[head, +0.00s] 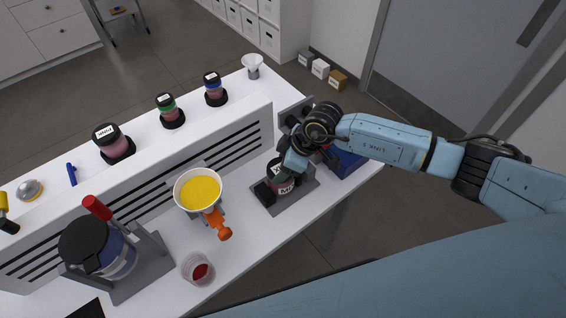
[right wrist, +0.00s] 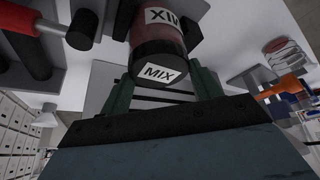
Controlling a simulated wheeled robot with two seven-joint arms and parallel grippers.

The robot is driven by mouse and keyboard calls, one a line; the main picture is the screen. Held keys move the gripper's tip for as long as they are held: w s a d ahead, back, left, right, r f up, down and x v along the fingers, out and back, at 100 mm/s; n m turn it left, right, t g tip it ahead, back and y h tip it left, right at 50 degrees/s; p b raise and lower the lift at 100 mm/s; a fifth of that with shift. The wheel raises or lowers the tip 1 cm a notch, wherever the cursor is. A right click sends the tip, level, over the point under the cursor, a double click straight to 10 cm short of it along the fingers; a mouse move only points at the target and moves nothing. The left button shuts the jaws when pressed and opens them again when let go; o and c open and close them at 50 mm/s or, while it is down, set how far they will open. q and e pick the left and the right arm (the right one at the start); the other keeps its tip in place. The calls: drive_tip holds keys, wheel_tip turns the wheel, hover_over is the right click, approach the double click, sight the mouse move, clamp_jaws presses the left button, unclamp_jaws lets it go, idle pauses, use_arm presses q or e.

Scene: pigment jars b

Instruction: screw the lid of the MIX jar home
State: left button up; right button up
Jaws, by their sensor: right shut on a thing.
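The MIX jar (head: 282,187) has reddish contents and a white label. It stands on a grey base plate (head: 262,202) beside a black block. In the right wrist view its dark lid (right wrist: 153,54) carries a white MIX tag on top. My right gripper (head: 287,164) comes down over the jar from above. Its green fingers are on either side of the lid in the right wrist view, shut on it. How far the lid is turned down on the jar cannot be told. My left gripper is not in view.
A bowl of yellow powder (head: 200,190) with an orange handle stands left of the jar. A small cup with red contents (head: 198,269) is nearer. A slotted white panel (head: 150,197) runs behind. A blue box (head: 347,162) stands close on the right.

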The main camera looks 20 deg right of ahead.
drive_tip(key=shift+s+f, duration=0.1)
drive_tip(key=o, duration=1.5)
